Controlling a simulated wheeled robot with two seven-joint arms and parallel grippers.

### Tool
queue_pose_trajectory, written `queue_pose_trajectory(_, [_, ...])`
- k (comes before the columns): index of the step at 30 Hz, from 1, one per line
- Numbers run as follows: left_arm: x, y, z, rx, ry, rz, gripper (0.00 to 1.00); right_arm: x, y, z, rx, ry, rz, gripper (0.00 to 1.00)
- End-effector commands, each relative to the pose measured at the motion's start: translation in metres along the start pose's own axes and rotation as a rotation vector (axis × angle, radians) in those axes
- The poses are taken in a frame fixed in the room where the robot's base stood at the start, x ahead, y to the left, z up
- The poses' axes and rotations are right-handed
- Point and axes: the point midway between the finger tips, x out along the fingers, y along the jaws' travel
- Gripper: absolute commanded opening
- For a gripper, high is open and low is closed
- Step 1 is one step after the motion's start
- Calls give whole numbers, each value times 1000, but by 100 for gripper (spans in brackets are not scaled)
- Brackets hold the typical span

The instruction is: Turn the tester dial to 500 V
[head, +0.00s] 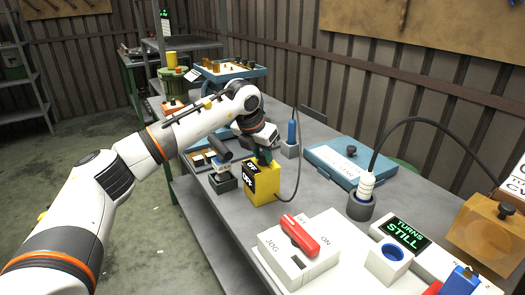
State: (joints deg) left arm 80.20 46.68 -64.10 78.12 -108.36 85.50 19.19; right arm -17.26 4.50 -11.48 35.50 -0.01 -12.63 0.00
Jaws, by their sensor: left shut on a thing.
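The tester (268,190) is a yellow box with black patches and white lettering, standing on the grey bench in the middle of the view. The lettering is small and cannot be read with certainty. My left gripper (263,160) points down at the top of the tester and is shut on its dial. The fingers and wrist hide most of the dial, so the setting it points at cannot be told. A dark cable runs from near the tester to a blue-handled probe (291,133) upright in a grey holder. My right gripper is not in view.
A white switch box with a red lever (300,234) stands in front. A display reading "TURNS STILL" (404,236) is to its right. A blue case (338,163) lies behind. A grey cup (361,207) holds a white corded tool. Small blocks stand left of the tester.

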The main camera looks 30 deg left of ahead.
Motion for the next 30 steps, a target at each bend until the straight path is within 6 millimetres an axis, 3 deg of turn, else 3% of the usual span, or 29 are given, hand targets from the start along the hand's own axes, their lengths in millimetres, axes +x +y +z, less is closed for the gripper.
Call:
queue_pose_trajectory(18, [-2,-3,-2,527,-1,222,6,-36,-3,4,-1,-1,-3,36])
queue_pose_trajectory(30, [0,-4,-2,757,0,315,6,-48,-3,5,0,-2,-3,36])
